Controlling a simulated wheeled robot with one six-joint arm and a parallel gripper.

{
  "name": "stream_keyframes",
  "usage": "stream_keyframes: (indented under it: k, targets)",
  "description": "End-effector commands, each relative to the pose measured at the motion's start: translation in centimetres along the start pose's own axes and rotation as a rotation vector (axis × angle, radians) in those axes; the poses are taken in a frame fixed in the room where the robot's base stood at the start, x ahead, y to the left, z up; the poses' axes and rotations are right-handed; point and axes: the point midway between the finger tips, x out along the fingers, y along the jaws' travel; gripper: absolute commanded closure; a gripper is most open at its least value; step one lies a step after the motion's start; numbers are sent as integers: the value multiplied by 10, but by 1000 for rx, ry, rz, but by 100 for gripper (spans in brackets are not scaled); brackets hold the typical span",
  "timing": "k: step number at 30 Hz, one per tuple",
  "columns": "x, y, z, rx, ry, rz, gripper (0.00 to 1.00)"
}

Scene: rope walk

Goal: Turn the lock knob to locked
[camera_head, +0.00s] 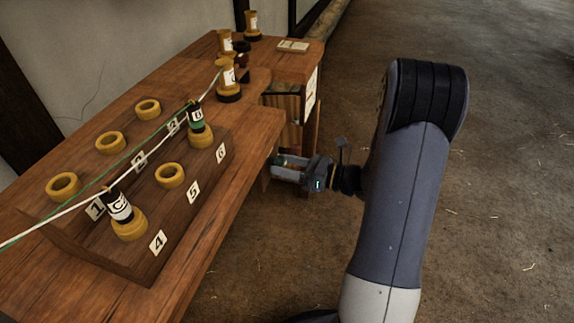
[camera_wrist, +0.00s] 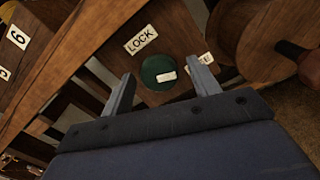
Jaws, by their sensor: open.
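The lock knob (camera_wrist: 152,68) is a round dark green disc on a wooden panel in the wrist view. A small white mark (camera_wrist: 167,76) sits on its right part, on the side of a partly covered label (camera_wrist: 206,59) that ends in E. A LOCK label (camera_wrist: 140,39) is above the knob, up and left. My gripper (camera_wrist: 162,70) is open, with one finger on each side of the knob; I cannot tell if they touch it. In the head view my gripper (camera_head: 290,172) is beside the bench edge, and the knob is not visible there.
The wooden bench (camera_head: 262,125) carries a numbered rack (camera_head: 150,268) with yellow rings and bobbins, with green and white cords strung across. More bobbins (camera_head: 229,80) stand at its far end. A round wooden part (camera_wrist: 262,40) is right of the knob. The floor (camera_head: 500,150) at right is open.

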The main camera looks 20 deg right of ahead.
Motion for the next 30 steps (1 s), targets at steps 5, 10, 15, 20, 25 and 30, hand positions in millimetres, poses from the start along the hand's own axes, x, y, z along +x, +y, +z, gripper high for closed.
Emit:
stream_keyframes:
  k: [5,10,15,20,25,30]
  targets:
    - [0,0,0,0,0,0,55]
    - [0,0,0,0,0,0,69]
    - [0,0,0,0,0,0,83]
    - [0,0,0,-4,0,0,85]
    - [0,0,-1,-39,0,0,85]
    - [0,-1,-2,-126,0,0,85]
